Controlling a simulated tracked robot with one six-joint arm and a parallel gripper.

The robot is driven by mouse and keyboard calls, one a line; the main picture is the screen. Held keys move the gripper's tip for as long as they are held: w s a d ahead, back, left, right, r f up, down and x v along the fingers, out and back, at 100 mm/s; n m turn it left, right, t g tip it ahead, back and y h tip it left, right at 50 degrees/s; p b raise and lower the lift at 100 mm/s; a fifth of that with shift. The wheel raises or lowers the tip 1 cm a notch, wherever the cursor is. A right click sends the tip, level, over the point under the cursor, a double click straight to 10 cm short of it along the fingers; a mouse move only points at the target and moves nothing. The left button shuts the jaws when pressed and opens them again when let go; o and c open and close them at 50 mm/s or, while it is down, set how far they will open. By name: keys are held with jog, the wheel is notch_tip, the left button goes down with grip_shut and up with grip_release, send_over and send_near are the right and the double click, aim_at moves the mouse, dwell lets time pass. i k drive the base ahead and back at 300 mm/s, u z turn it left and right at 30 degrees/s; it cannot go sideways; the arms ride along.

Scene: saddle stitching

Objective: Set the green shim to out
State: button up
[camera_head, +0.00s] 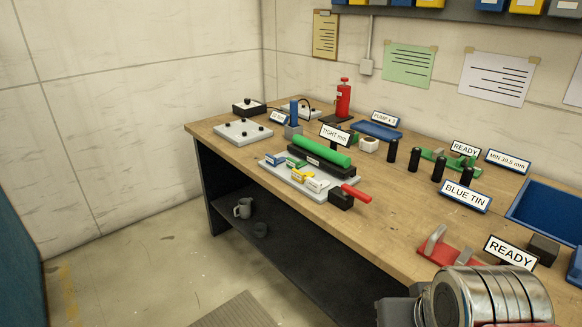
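A small green piece (296,162), which looks like the green shim, sits on a light grey plate (272,174) near the table's front edge. It is in a row with a blue-and-white piece (275,160), a yellow piece (301,177) and a white piece (316,185). It is too small to tell which setting it is in. A green roller (322,151) lies along a black block (321,162) just behind the row. My gripper's fingers are not in view; a ribbed metal cylinder, which may be part of my arm, fills the lower right.
A red-handled lever (355,193) sticks out at the plate's right end. A sign marked TIGHT (334,134) stands behind the roller. Several black cylinders (414,159) and a blue tray (376,131) stand farther back.

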aim_at(291, 162)
jog(key=u, duration=0.5)
jog(key=i, duration=0.65)
jog(key=u, duration=0.9)
jog(key=i, duration=1.45)
jog(key=z, duration=0.65)
jog(key=i, duration=0.7)
jog(key=z, duration=0.5)
